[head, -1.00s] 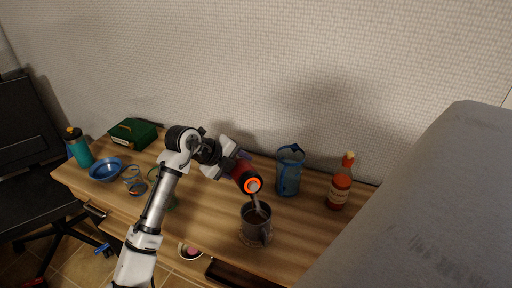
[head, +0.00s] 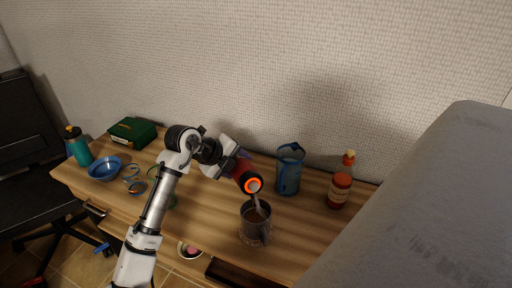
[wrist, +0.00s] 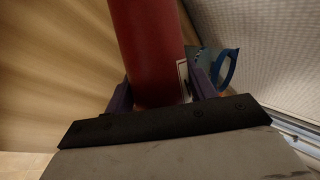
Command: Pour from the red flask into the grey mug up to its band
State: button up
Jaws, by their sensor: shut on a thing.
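The red flask (head: 243,174) is tilted, with its orange-ringed mouth pointing down toward the grey mug. My gripper (head: 231,160) is shut on the flask; the wrist view shows the red body (wrist: 148,50) between the two fingers. The grey mug (head: 255,226) stands upright on the table just below the mouth. A thin pale stream runs from the mouth into the mug. Dark liquid shows inside the mug. I cannot make out the band or tell the level against it.
A blue pitcher (head: 289,170) stands right of the flask, and a red-orange bottle (head: 340,186) farther right. A blue bowl (head: 105,168), a teal bottle (head: 79,148) and a green box (head: 132,132) are at the left. A grey surface (head: 420,210) fills the right side.

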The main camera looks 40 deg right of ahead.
jog(key=shift+s, duration=0.1)
dwell(0.7)
